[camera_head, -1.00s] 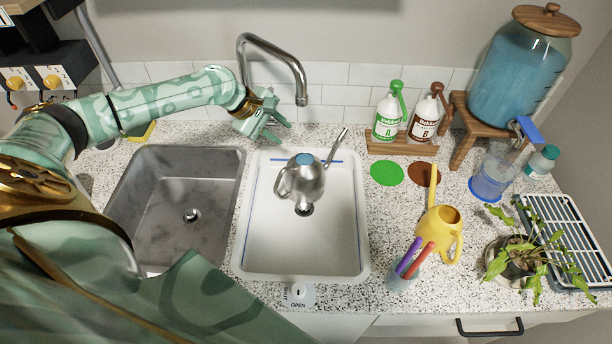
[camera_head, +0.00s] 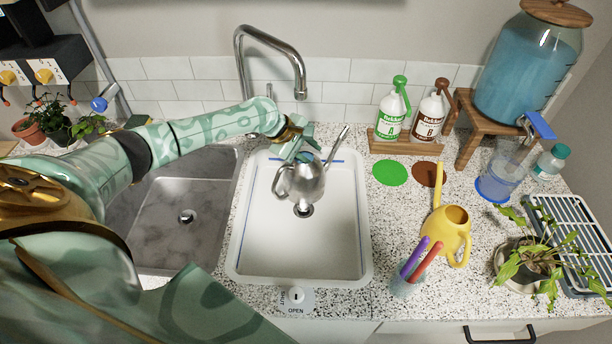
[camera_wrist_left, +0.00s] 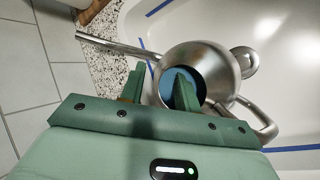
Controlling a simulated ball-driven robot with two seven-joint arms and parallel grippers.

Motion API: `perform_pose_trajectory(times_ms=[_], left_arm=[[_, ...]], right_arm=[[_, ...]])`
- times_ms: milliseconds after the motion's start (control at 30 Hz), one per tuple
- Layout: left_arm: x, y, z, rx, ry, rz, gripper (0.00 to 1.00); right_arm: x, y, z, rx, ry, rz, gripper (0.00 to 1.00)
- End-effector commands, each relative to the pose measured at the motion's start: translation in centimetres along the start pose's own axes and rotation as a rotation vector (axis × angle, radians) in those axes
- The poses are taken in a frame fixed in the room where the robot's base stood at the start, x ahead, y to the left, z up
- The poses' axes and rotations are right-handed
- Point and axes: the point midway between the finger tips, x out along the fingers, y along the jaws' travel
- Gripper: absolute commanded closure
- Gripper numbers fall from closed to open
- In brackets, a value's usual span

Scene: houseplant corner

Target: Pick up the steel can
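The steel can (camera_head: 306,184), a round watering can with a long spout and a loop handle, stands in the white sink basin (camera_head: 290,250). Its opening looks blue inside. My left gripper (camera_head: 302,150) is at the top of the can. In the left wrist view the can (camera_wrist_left: 205,58) lies just beyond my left gripper (camera_wrist_left: 158,85), whose fingers are apart. One finger is over or in the blue opening, the other is outside the can on the spout side. I cannot tell whether either finger touches the can. My right gripper is out of view.
The faucet (camera_head: 270,42) arches behind the basin. A grey sink (camera_head: 165,225) is to the left. Two pump bottles (camera_head: 390,115), a yellow watering can (camera_head: 447,232), a pen cup (camera_head: 406,284) and a potted plant (camera_head: 535,258) stand to the right.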

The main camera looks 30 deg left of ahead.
Motion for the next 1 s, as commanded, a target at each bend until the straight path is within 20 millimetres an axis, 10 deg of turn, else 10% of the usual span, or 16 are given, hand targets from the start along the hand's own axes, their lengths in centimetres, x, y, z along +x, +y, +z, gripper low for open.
perform_pose_trajectory(times_ms=[200,1000], left_arm=[[-0.07,0.03,0.02,0.000,0.000,0.000,1.00],[-0.08,-0.05,-0.08,-0.002,0.001,-0.002,1.00]], right_arm=[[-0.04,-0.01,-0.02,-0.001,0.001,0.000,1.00],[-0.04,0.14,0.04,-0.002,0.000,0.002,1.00]])
